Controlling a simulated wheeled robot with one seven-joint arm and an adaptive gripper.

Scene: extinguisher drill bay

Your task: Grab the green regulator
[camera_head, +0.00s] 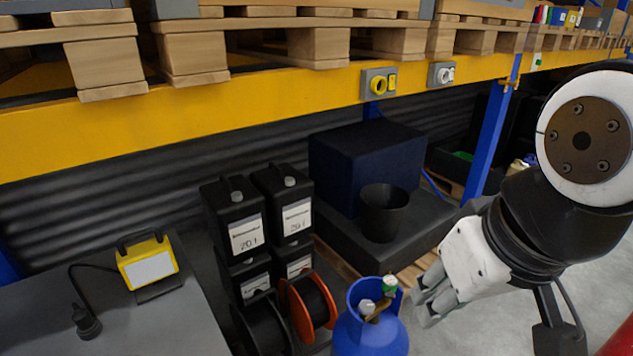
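The green regulator (389,284) is a small green and white piece on the brass valve at the top of a blue gas cylinder (369,335). The cylinder stands upright at the bottom centre, its lower part cut off by the frame. My gripper (419,305) reaches in from the right, with its grey fingertips just right of the regulator in the picture. The fingers look apart and hold nothing. I cannot tell the exact distance to the regulator.
Black canisters (246,234) and orange and black reels (313,304) stand left of the cylinder. A black bucket (384,213) stands behind it on a dark platform. A yellow shelf beam (230,105) crosses above. A work lamp (148,265) sits on a grey surface at left.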

